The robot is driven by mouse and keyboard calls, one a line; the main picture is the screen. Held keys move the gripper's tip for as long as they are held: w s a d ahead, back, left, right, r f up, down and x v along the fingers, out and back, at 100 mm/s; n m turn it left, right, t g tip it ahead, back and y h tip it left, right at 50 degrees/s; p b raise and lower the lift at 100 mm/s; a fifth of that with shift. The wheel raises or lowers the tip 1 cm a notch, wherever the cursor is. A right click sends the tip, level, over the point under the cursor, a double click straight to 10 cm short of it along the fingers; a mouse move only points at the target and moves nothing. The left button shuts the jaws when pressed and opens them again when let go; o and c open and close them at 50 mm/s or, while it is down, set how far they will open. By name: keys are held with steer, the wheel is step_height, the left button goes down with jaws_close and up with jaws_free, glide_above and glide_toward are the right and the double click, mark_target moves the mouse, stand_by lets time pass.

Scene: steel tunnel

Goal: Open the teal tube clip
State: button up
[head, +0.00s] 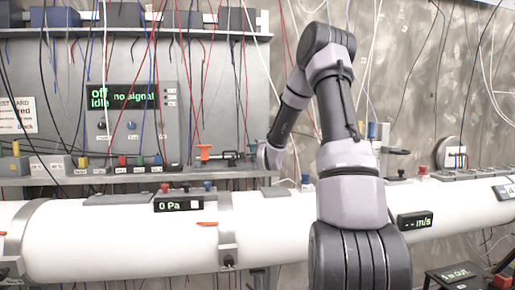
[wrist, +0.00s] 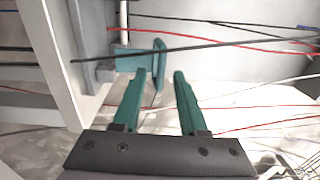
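The teal tube clip (wrist: 132,62) shows in the wrist view just beyond my fingertips, a flat teal piece with an upright rounded plate at its right end. It sits beside a grey block at the left. My gripper (wrist: 160,74) has two teal fingers, spread apart with a clear gap and nothing between them. The clip's plate lies ahead of this gap, nearer the left fingertip; I cannot tell whether they touch. In the head view my arm reaches to the shelf by the wall, and the fingers are too small to make out.
A white pipe (head: 120,240) runs across the front below the shelf. An orange-topped knob (head: 204,152) stands on the shelf left of my wrist. A display panel (head: 132,110) reads "Off idle no signal". Thin wires hang throughout, and a black one (wrist: 180,48) crosses before the clip.

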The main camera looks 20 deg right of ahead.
steer(key=s+a, duration=0.2)
steer(key=s, duration=0.8)
steer(key=shift+s+f, duration=0.15)
steer(key=shift+s, duration=0.15)
